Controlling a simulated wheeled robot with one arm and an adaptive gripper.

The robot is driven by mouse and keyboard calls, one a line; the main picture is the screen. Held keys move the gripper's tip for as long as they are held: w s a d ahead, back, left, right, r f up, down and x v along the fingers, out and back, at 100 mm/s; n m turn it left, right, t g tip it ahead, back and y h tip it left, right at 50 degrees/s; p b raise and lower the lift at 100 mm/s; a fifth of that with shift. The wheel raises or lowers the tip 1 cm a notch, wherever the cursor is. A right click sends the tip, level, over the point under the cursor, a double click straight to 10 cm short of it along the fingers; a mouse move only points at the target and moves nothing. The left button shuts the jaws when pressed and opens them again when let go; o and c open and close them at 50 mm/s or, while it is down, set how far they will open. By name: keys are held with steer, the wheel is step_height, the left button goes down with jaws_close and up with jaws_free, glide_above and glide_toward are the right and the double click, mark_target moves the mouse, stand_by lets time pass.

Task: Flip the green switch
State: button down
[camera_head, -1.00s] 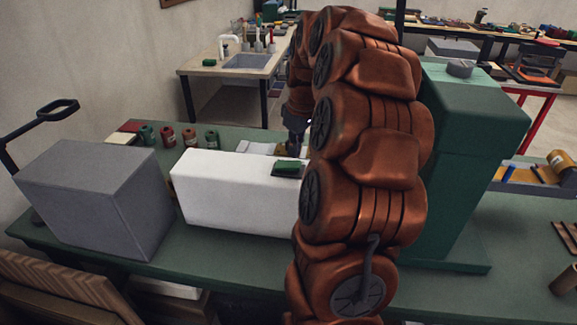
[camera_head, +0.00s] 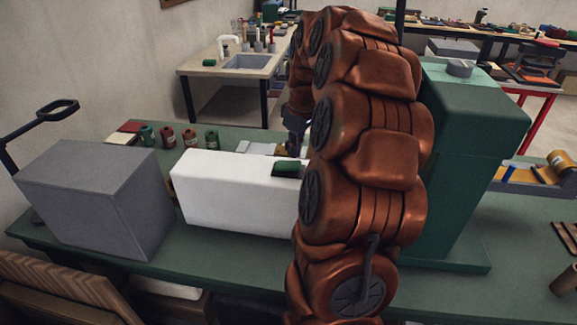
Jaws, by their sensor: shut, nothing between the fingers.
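The green switch (camera_head: 286,168) sits on top of the white box (camera_head: 225,190), near its right visible end. It shows a dark green face toward me, and its tilt looks changed. My gripper (camera_head: 295,149) points down just behind the switch, with its fingers shut and nothing between them. Its tips are small and partly hidden by my copper-coloured arm, so I cannot tell whether they touch the switch. The arm also hides the right end of the white box.
A grey box (camera_head: 95,205) stands left of the white box, and a tall green machine (camera_head: 465,160) stands to the right. Several spools (camera_head: 168,137) stand behind on the green bench (camera_head: 215,262). A sink counter (camera_head: 210,70) is farther back.

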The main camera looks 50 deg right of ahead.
mark_target(293, 164)
steer(key=shift+f+b, duration=1)
steer(key=shift+f, duration=0.55)
stand_by(1.0)
steer(key=shift+r, duration=0.1)
steer(key=shift+r+p, duration=0.55)
steer(key=shift+r, duration=2.9)
